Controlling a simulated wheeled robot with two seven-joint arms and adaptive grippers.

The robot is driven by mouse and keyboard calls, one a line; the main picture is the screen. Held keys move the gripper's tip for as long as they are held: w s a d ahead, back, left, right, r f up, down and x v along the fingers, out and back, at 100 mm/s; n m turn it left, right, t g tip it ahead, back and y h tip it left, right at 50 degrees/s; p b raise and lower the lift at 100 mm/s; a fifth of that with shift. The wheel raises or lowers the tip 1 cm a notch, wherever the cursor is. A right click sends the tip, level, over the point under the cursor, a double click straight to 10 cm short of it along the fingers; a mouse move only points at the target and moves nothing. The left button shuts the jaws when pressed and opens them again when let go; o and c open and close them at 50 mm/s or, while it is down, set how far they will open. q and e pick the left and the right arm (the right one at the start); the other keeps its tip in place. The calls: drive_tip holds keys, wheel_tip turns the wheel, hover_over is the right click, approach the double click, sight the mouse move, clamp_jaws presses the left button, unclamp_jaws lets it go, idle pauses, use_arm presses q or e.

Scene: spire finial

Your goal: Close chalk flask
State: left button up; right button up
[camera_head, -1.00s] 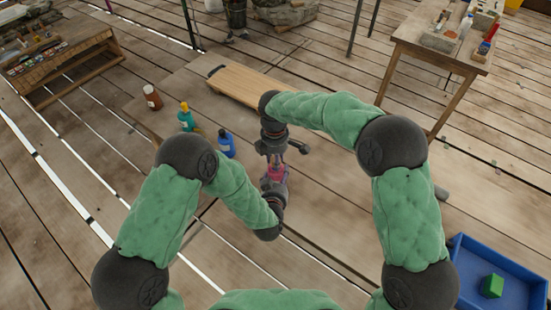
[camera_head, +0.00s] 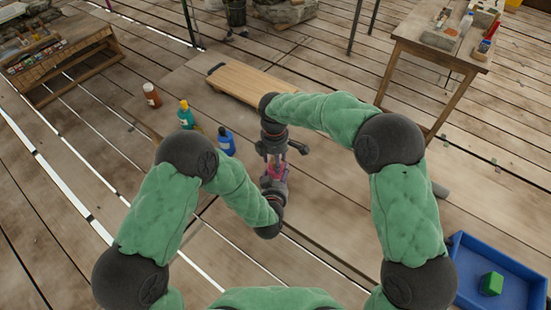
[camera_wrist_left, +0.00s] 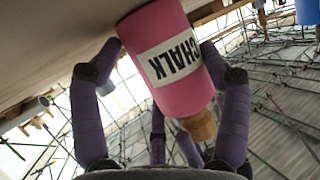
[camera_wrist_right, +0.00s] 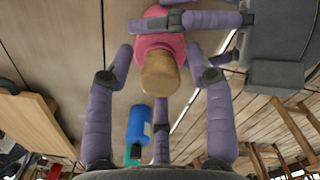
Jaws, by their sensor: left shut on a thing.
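The pink chalk flask (camera_wrist_left: 170,55) has a white CHALK label. My left gripper (camera_wrist_left: 162,50) is shut on its body, one finger on each side, and holds it up off the table. A tan cork (camera_wrist_right: 160,73) sits at the flask's mouth; it also shows in the left wrist view (camera_wrist_left: 201,126). How deep the cork sits cannot be told. My right gripper (camera_wrist_right: 160,62) is open, with its fingers on either side of the cork and a visible gap to it. In the head view the flask (camera_head: 277,170) is small and partly hidden between the two grippers.
A blue bottle (camera_head: 226,142), a teal bottle (camera_head: 186,115) and a brown bottle (camera_head: 151,95) stand on the table to the left. A wooden board (camera_head: 245,83) lies behind. A blue tray (camera_head: 520,285) with a green block (camera_head: 492,284) is at the lower right.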

use_arm(q)
drive_tip(key=shift+s+f, duration=0.1)
use_arm(e)
drive_tip(key=shift+r, duration=0.1)
wheel_tip(320, 180, up, 12)
idle(0.6)
drive_tip(key=shift+a, duration=0.1)
use_arm(q)
drive_tip(key=o, duration=1.7)
drive_tip(key=v, duration=1.2)
drive_tip(key=shift+d, duration=0.1)
use_arm(e)
drive_tip(key=shift+f, duration=0.2)
